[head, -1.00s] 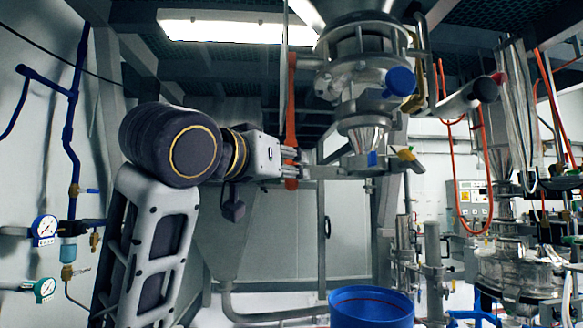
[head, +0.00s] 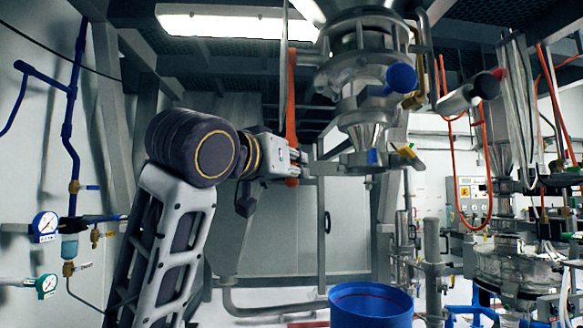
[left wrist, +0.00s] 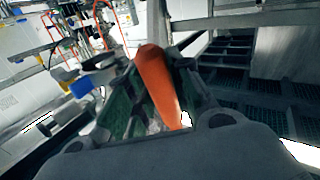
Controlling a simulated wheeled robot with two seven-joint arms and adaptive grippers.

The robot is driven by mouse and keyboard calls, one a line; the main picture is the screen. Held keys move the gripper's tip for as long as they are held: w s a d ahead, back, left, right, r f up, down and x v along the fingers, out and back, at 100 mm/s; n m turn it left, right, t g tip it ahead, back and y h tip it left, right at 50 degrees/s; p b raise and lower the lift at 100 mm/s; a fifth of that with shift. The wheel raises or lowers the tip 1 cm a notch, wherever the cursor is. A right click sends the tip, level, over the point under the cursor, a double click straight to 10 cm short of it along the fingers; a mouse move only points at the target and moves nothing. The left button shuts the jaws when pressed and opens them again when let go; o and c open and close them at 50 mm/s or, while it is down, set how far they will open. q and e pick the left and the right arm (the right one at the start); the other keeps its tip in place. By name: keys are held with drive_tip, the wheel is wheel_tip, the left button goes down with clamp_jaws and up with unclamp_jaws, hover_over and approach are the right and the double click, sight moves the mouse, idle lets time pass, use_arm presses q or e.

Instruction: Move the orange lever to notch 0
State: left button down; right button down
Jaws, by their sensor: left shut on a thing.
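The orange lever (head: 291,100) is a long bar that hangs down beside the metal sifter (head: 362,75) in the head view. My left gripper (head: 299,165) is at its lower end and is shut on it. In the left wrist view the orange lever (left wrist: 158,82) lies between the two fingers of the left gripper (left wrist: 155,105). The notches and their numbers cannot be made out. My right gripper is not in view.
A blue bucket (head: 370,305) stands open below the sifter. A blue knob (head: 401,77) and a yellow-tipped handle (head: 408,152) stick out from the sifter. Gauges (head: 45,225) and blue pipes are on the left wall. A metal post (head: 320,225) stands below the lever.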

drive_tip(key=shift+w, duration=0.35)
use_arm(q)
drive_tip(key=shift+s+r, duration=0.1)
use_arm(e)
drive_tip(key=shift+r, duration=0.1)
